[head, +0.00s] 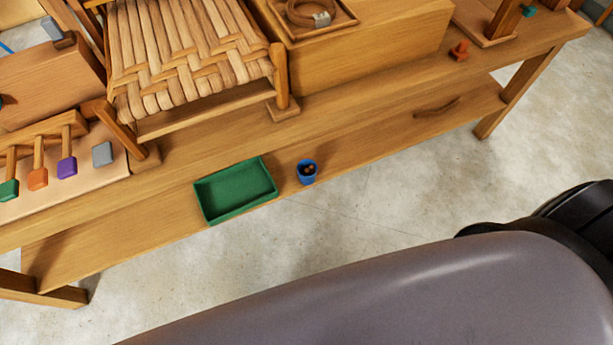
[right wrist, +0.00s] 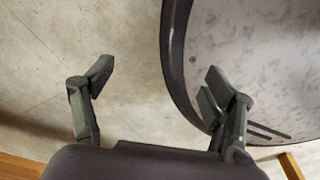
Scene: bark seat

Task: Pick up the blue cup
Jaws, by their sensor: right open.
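The blue cup (head: 307,173) is small and stands upright on the lower shelf of the wooden bench, at its front edge. Something brown shows inside it. It is just right of a green tray (head: 236,190), with a small gap between them. My right gripper (right wrist: 158,85) shows in the right wrist view, open and empty, its two fingers wide apart over the floor. The cup is not in that view. My left gripper is not in view.
The wooden bench (head: 400,85) carries a woven bark seat (head: 185,55), a box with a coiled strap (head: 315,12), and a rack of coloured-tipped tools (head: 38,178). An orange piece (head: 460,50) sits at the right. Bare floor (head: 400,190) lies in front.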

